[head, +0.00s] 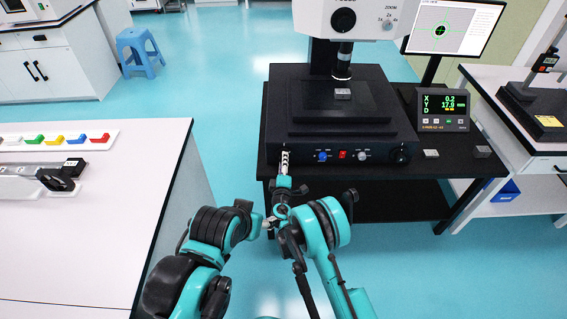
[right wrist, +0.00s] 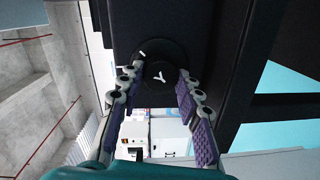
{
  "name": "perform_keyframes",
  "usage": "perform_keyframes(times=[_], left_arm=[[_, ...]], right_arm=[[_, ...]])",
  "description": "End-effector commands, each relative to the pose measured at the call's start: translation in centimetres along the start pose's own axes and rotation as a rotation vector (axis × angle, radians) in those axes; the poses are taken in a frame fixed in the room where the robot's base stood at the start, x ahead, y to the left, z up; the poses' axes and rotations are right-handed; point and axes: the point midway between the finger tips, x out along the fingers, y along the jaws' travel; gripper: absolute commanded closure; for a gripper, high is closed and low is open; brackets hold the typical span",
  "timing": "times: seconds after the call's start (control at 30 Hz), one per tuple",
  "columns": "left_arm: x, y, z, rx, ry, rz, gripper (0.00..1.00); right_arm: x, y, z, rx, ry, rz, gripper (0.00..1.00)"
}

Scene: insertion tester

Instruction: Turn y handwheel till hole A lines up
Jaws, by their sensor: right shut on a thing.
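The black y handwheel (right wrist: 160,76), marked with a white Y, is on the machine's dark side in the right wrist view. My right gripper (right wrist: 158,78) is shut on it, one purple-padded finger on each side. In the head view my right gripper (head: 285,160) is at the front left of the black machine base (head: 335,152); the handwheel is hidden there. A small grey part (head: 343,93) lies on the stage under the lens. The monitor (head: 452,27) shows a dark round spot within a green circle. The readout (head: 441,107) shows X 0.2 and Y 17.9. I cannot make out my left gripper.
Another black knob (head: 400,156) is at the front right of the base. Small grey blocks (head: 482,152) lie on the black table at right. A white bench (head: 100,230) with coloured pieces stands at left. The floor between bench and table is clear beyond my arms.

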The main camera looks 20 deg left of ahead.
Motion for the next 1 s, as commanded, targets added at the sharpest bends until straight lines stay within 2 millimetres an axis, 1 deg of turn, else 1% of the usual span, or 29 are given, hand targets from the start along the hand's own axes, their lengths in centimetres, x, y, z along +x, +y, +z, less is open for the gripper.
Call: perform_keyframes(times=[0.37, 0.4, 0.43, 0.47, 0.73, 0.8, 0.87, 0.97, 1.0], left_arm=[[0.0, 0.0, 0.0, 0.0, 0.0, 0.0, 0.44], [0.0, 0.0, 0.0, 0.0, 0.0, 0.0, 0.44], [0.0, 0.0, 0.0, 0.0, 0.0, 0.0, 0.44], [0.0, 0.0, 0.0, 0.0, 0.0, 0.0, 0.44], [0.0, 0.0, 0.0, 0.0, 0.0, 0.0, 0.44], [0.0, 0.0, 0.0, 0.0, 0.0, 0.0, 0.44], [0.0, 0.0, 0.0, 0.0, 0.0, 0.0, 0.44], [0.0, 0.0, 0.0, 0.0, 0.0, 0.0, 0.44], [0.0, 0.0, 0.0, 0.0, 0.0, 0.0, 0.44]], right_arm=[[0.1, 0.1, 0.1, 0.003, -0.002, 0.001, 0.94], [0.1, 0.1, 0.1, 0.002, -0.002, 0.001, 0.58], [0.1, 0.1, 0.1, 0.002, -0.002, 0.001, 0.5], [0.1, 0.1, 0.1, 0.002, -0.002, 0.001, 0.44], [0.0, 0.1, 0.0, 0.002, -0.001, 0.0, 0.44], [0.0, 0.3, 0.0, 0.002, -0.001, 0.0, 0.44], [0.0, 0.8, -0.1, 0.002, -0.001, 0.0, 0.44], [-0.1, 2.4, -0.4, 0.002, -0.001, 0.0, 0.44], [-0.2, 3.2, -0.6, 0.001, 0.0, 0.001, 0.44]])
